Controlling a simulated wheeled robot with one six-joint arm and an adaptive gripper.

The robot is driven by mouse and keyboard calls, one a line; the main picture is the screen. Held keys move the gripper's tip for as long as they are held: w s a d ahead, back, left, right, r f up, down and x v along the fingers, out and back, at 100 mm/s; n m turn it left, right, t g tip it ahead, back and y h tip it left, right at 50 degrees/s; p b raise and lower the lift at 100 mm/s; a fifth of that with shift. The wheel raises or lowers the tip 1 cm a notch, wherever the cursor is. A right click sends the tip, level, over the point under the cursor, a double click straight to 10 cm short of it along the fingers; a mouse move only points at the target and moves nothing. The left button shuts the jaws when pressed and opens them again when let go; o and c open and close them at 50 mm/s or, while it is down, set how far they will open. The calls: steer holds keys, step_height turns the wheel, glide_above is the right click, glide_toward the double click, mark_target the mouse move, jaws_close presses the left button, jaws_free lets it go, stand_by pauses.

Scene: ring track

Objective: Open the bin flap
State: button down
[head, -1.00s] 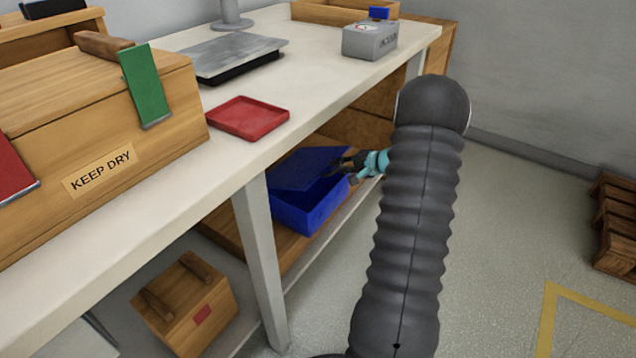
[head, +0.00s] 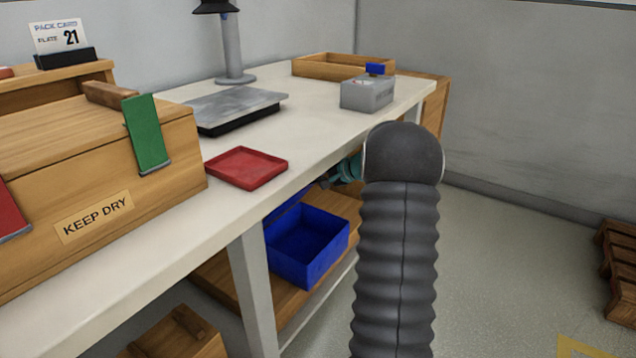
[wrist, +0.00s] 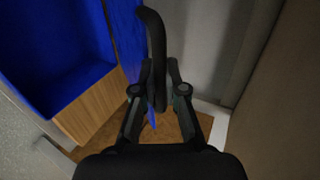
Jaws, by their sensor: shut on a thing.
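The blue bin (head: 322,262) stands on the lower wooden shelf under the bench. Its top is uncovered and I see its empty inside; it also shows in the wrist view (wrist: 55,45). The blue flap (wrist: 129,38) is raised steeply at the bin's side, seen nearly edge-on. In the head view only a thin strip of the flap (head: 288,208) shows below the bench top. My gripper (wrist: 157,88) is shut on the flap, with a dark curved bar between its fingers. In the head view my gripper (head: 328,183) is partly hidden by the bench edge.
The white bench top (head: 225,215) overhangs the bin close to my gripper. A red tray (head: 246,168) lies near its front edge. A bench leg (head: 253,285) stands left of the bin. Open floor (head: 500,270) lies to the right, with a wooden pallet (head: 618,270).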

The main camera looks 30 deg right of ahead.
stand_by(0.3)
steer(key=c, duration=1.2)
jaws_free()
steer(key=v, duration=1.2)
steer(key=shift+d+r, duration=0.1)
